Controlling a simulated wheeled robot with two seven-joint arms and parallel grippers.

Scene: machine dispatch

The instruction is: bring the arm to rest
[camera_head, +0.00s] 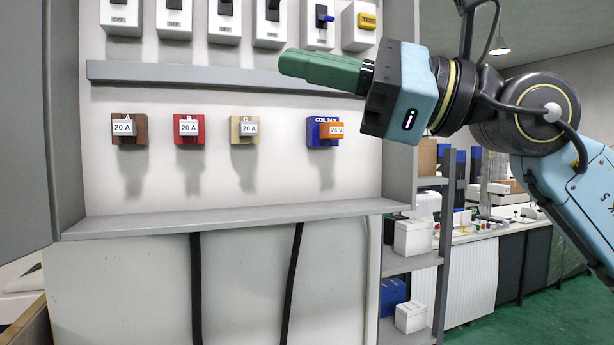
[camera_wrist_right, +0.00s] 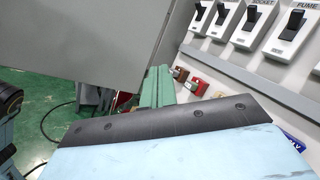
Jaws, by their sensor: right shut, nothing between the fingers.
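My right gripper (camera_head: 284,64) comes in from the right in the head view, its green fingers pointing left in front of the panel. The fingers are shut with nothing between them. In the right wrist view the green fingers (camera_wrist_right: 157,87) show beyond the dark edge of the gripper body. The right arm (camera_head: 545,115) reaches in raised, bent at a dark joint. The gripper hangs in front of the grey rail, above the blue coil block (camera_head: 316,139), and appears apart from the panel. My left gripper is not in view.
The open cabinet (camera_head: 235,270) holds several switches (camera_head: 267,22) above the rail (camera_head: 180,74). Below are brown (camera_head: 128,137), red (camera_head: 190,138) and tan (camera_head: 243,140) blocks with labels. A ledge (camera_head: 230,217) juts out beneath. A shelf (camera_head: 432,259) with boxes and a bench (camera_head: 505,229) stand right.

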